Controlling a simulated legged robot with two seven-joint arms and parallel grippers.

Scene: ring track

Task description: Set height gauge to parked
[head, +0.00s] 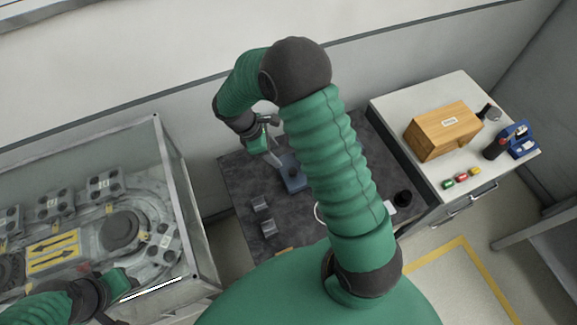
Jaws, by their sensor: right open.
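A small blue-based device (291,179), which looks like the height gauge, stands on the dark bench top (236,180). Its upper part and its setting are too small or hidden to read. My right gripper (272,157) is open just above and to the left of the blue base; I cannot tell whether it touches it. My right forearm covers the area to the right of the device. My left gripper (122,284) is at the lower left, by the front edge of the ring track case; its fingers do not show clearly.
Two small grey blocks (260,203) sit on the dark bench. A clear-walled case (183,196) with the track stands at left. A white cabinet (397,103) at right bears a wooden box (443,130), a blue tool (519,140) and small coloured pieces (461,178).

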